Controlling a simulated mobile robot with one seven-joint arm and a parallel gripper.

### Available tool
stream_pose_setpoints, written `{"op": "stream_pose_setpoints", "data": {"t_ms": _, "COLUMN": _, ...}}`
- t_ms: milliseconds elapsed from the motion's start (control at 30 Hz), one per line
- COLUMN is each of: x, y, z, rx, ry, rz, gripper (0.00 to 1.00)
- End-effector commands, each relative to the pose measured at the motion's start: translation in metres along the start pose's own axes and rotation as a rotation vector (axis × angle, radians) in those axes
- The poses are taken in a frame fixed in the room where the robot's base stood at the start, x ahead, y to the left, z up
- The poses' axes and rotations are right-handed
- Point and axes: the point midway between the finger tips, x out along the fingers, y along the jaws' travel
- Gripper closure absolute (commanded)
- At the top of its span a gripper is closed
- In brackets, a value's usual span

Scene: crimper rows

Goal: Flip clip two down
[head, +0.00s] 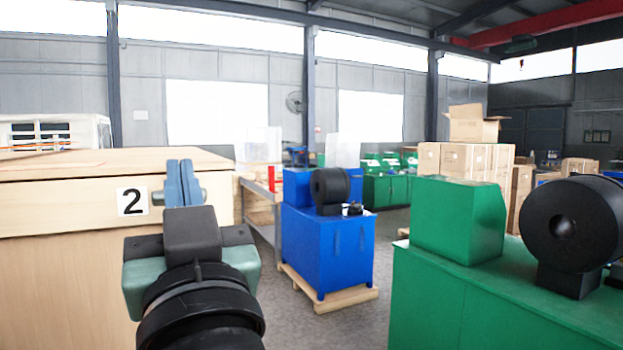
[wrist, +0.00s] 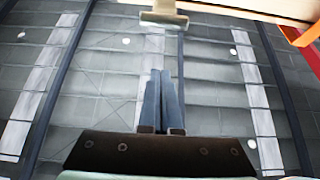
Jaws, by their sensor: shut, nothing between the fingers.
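The clip (wrist: 163,19) beside the number 2 label (head: 132,201) is a pale, metallic piece at the wooden box's edge. It shows at the top of the wrist view; in the head view my fingers mostly hide it, and I cannot tell its tilt. My gripper (head: 181,163) has two blue fingers held together, upright in the head view, right of the label. In the wrist view my gripper (wrist: 160,72) is shut and empty, its fingertips appearing below the clip with a gap in the picture. Contact is not visible.
The wooden box (head: 60,270) fills the left side. A blue machine (head: 330,245) stands on a pallet in the middle, and a green machine (head: 455,300) with a black roll (head: 570,224) is at right. Grey floor lies between them.

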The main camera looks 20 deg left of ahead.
Motion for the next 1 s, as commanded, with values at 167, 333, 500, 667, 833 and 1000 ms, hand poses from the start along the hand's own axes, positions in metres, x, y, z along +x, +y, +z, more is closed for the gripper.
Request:
{"op": "stream_pose_setpoints", "data": {"t_ms": 167, "x": 0.045, "y": -0.001, "z": -0.006, "rx": 0.002, "ry": -0.001, "rz": -0.003, "gripper": 1.0}}
{"op": "stream_pose_setpoints", "data": {"t_ms": 333, "x": 0.045, "y": 0.0, "z": 0.016, "rx": 0.002, "ry": -0.006, "rz": 0.001, "gripper": 1.0}}
{"op": "stream_pose_setpoints", "data": {"t_ms": 500, "x": 0.04, "y": 0.0, "z": 0.031, "rx": 0.0, "ry": -0.003, "rz": 0.0, "gripper": 1.0}}
{"op": "stream_pose_setpoints", "data": {"t_ms": 667, "x": 0.037, "y": 0.0, "z": 0.037, "rx": 0.0, "ry": 0.0, "rz": 0.0, "gripper": 1.0}}
{"op": "stream_pose_setpoints", "data": {"t_ms": 833, "x": 0.036, "y": 0.0, "z": 0.038, "rx": -0.001, "ry": 0.0, "rz": 0.0, "gripper": 1.0}}
{"op": "stream_pose_setpoints", "data": {"t_ms": 1000, "x": 0.036, "y": 0.0, "z": 0.038, "rx": -0.001, "ry": 0.001, "rz": 0.0, "gripper": 1.0}}
